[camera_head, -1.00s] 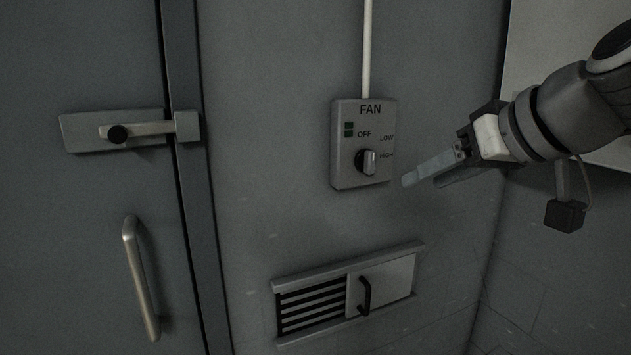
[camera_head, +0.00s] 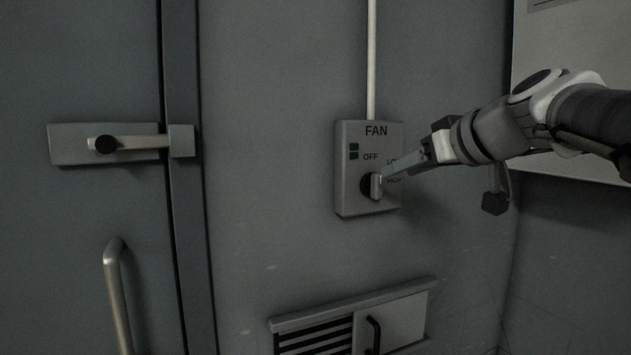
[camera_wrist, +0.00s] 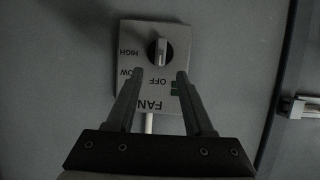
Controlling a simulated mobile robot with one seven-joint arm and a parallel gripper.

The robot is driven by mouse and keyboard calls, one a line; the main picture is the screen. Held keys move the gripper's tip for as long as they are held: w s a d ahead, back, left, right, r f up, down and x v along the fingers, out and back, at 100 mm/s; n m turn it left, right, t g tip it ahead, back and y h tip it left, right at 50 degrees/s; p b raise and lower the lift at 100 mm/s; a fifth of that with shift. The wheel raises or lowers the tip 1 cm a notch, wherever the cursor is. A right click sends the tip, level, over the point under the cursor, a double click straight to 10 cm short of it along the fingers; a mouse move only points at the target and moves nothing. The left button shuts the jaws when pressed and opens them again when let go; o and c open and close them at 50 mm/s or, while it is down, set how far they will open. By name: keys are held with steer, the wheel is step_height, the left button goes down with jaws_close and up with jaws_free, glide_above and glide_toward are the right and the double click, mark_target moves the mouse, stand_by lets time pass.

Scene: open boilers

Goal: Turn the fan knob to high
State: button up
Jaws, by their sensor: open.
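The fan panel (camera_head: 350,200) is a grey box on the wall marked FAN, OFF, LOW and HIGH. Its round black knob (camera_head: 373,186) has a pale grip bar that stands about upright. My gripper (camera_head: 388,173) reaches in from the right, fingertips close to the knob and covering part of LOW. In the wrist view the panel is upside down. There my gripper (camera_wrist: 160,72) is open and empty, and the knob (camera_wrist: 160,52) shows just beyond the gap between the fingertips. Contact is not visible.
A door with a latch (camera_head: 115,143) and a bar handle (camera_head: 117,295) is at the left. A vent with a sliding cover (camera_head: 400,322) is below the panel. A pale conduit (camera_head: 371,60) runs up from the panel. A pale board (camera_head: 575,100) is at the right.

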mark_target(380, 179)
steer(key=x, duration=0.6)
steer(key=shift+a, duration=0.1)
steer(key=shift+c, duration=0.3)
jaws_close()
